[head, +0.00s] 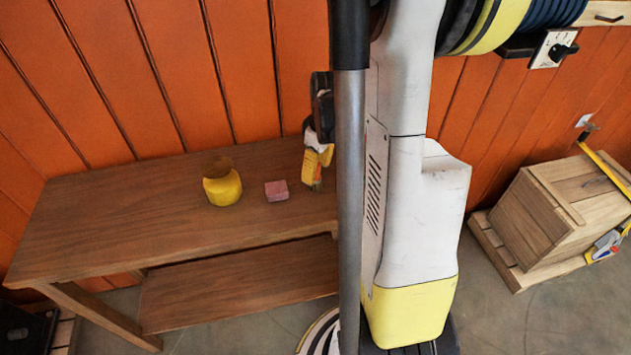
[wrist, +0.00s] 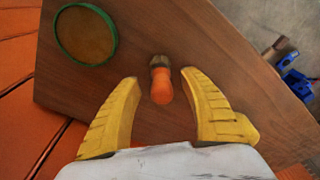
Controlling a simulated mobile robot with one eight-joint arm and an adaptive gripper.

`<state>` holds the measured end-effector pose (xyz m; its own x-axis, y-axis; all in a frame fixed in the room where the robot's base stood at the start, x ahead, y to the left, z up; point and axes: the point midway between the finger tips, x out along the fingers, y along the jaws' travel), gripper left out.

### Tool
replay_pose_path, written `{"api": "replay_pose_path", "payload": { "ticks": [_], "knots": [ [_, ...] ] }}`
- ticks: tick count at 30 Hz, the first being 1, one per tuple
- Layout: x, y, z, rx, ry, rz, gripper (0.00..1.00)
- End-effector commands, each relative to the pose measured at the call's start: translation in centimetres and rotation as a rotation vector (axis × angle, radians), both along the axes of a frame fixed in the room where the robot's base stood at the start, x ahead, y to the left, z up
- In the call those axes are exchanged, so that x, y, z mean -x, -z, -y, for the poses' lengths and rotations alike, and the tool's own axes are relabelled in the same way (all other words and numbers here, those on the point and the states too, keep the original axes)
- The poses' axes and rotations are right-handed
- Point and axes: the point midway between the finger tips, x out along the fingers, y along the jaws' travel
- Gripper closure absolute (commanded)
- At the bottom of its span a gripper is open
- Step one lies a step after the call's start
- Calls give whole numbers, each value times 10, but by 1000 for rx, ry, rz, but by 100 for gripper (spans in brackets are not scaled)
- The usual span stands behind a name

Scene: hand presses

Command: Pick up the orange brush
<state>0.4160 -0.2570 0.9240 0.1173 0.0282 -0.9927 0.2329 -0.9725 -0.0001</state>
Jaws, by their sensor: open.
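The orange brush (wrist: 161,86) lies on the brown wooden bench (wrist: 240,60) in the wrist view. Its rounded orange end points toward my gripper and its dark end points away. My gripper (wrist: 160,77) is open, with one yellow finger on each side of the brush and a gap to each. Nothing is held. The brush is mostly hidden there. I cannot tell the exact height of the fingers above it.
A yellow jar (head: 222,187) and a pink block (head: 276,190) stand left of my gripper. A green-rimmed round thing (wrist: 86,33) is on the bench in the wrist view. An orange plank wall (head: 150,80) runs behind. A wooden crate (head: 550,210) stands at right. The bench's left part is clear.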

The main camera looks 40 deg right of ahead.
Motion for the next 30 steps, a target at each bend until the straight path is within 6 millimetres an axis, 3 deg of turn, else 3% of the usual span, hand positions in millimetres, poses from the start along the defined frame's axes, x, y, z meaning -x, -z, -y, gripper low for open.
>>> {"api": "replay_pose_path", "payload": {
  "ticks": [6,14,19,20,30],
  "knots": [
    [-2,39,-4,1,-1,0,49],
    [-3,42,-4,1,-1,0,49],
    [-3,42,-4,1,0,0,96],
    [-3,42,-4,1,0,0,100],
    [-3,42,-4,1,0,0,100]
  ]
}}
